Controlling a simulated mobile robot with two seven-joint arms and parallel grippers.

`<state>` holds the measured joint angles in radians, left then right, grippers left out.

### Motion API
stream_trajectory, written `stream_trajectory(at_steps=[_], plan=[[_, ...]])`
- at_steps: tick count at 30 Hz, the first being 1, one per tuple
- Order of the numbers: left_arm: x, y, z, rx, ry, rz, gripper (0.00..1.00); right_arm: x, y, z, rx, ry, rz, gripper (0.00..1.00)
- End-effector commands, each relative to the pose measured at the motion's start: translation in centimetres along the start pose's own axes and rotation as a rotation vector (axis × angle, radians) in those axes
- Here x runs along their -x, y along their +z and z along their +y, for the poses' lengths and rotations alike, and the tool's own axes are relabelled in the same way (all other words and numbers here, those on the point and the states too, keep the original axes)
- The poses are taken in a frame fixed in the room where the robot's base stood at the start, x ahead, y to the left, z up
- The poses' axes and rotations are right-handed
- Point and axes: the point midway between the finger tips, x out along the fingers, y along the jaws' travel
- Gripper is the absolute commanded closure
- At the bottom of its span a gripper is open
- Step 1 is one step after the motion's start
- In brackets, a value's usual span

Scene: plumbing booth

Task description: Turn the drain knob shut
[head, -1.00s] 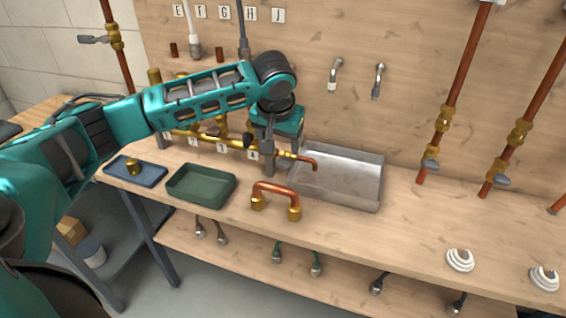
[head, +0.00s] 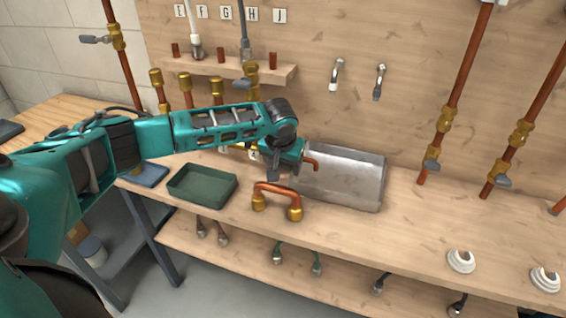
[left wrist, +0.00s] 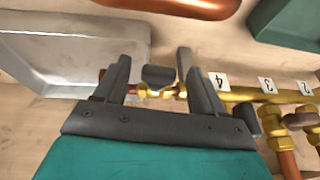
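In the left wrist view, the dark drain knob (left wrist: 158,77) sits on a brass fitting at the end of the brass manifold (left wrist: 238,96), beside the label 4. My left gripper (left wrist: 152,66) is open, with one finger on each side of the knob and visible gaps to it. In the head view my left gripper (head: 273,172) is low over the bench, just left of the grey metal tray (head: 340,178). There the hand hides the knob; the short copper drain spout (head: 311,163) shows beyond it. My right gripper is not in view.
A copper U-pipe (head: 276,190) with brass ends stands in front of the gripper. A green tray (head: 201,186) and a blue tray (head: 150,175) are to the left. Upright copper pipes (head: 462,80) rise at the right. The bench front right of the metal tray is mostly clear.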

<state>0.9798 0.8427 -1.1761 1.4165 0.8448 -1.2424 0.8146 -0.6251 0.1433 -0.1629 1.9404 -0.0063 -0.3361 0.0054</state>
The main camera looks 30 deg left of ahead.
Motion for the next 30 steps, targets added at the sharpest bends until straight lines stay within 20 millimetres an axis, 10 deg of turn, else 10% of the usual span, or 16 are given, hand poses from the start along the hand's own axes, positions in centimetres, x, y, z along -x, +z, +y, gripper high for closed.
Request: stream_trajectory(at_steps=[17, 30], plan=[[0.04, 0.00, -0.01, 0.001, 0.000, 0.000, 0.86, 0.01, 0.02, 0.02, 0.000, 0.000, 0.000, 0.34], [0.02, 0.04, 0.41, -0.041, -0.097, -0.001, 0.86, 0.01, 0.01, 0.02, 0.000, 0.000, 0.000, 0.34]])
